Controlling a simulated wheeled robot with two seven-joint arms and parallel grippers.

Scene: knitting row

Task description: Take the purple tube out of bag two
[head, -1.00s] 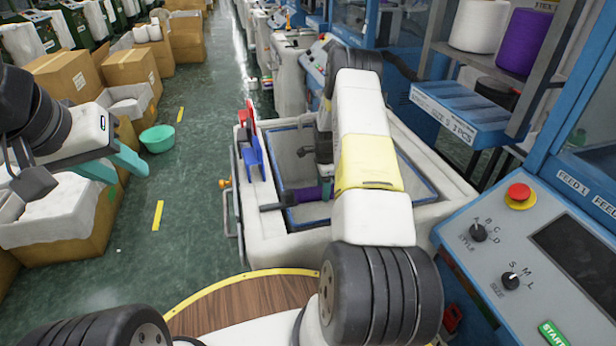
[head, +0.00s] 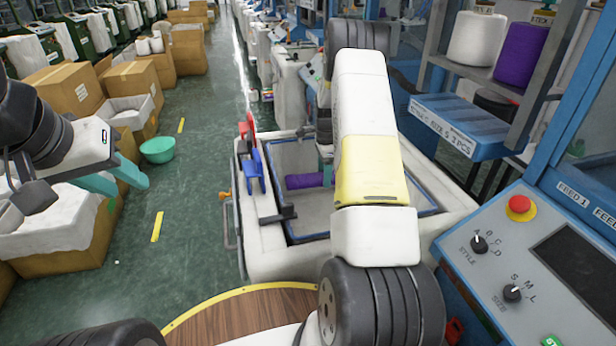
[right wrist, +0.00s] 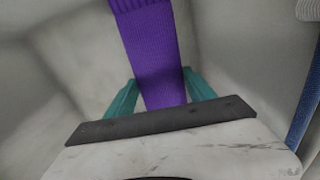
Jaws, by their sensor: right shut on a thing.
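The purple tube (head: 305,181) is ribbed and knitted. In the head view it lies across the white bag (head: 290,150) with a dark blue rim, in the cart in front of me; I cannot read a number on this bag. My right gripper (head: 327,174) reaches down into the bag, mostly hidden behind my right arm. In the right wrist view the tube (right wrist: 150,50) runs between the teal fingers of my right gripper (right wrist: 160,92), which is shut on it. My left gripper (head: 130,185) is open and empty over the floor at left.
A blue clip-like part (head: 252,170) and a red part (head: 246,127) stand on the cart's left edge. A control panel (head: 500,260) with a red button is at right. Cardboard boxes (head: 70,90) and a green basin (head: 157,150) are at left.

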